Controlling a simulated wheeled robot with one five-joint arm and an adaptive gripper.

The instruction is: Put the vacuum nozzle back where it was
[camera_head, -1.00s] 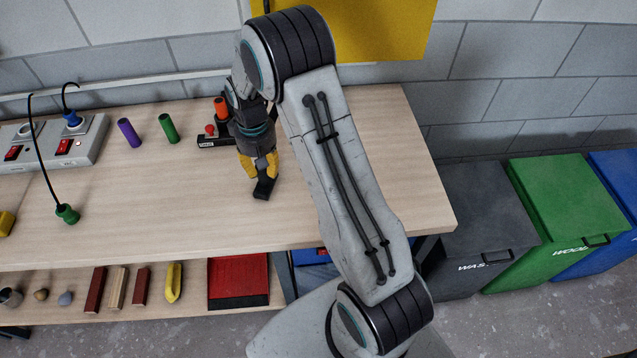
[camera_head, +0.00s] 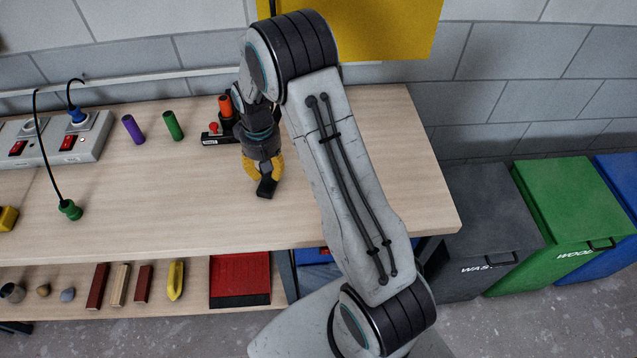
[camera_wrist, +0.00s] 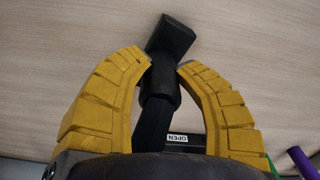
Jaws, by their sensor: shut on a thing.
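The vacuum nozzle (camera_head: 266,188) is black, with a flat rectangular head and a round neck. My gripper (camera_head: 264,172) has yellow ridged fingers and is shut on it over the front middle of the workbench. In the wrist view my gripper (camera_wrist: 165,68) has a finger on each side of the neck of the nozzle (camera_wrist: 173,36), and the head points away. I cannot tell whether the nozzle touches the bench. A black base (camera_head: 215,138) with a red knob and a label stands just behind and left of my gripper; the label reads OPEN in the wrist view.
An orange cylinder (camera_head: 225,105) stands by the black base. The bench front (camera_head: 180,220) is clear. Bins (camera_head: 490,215) stand right.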

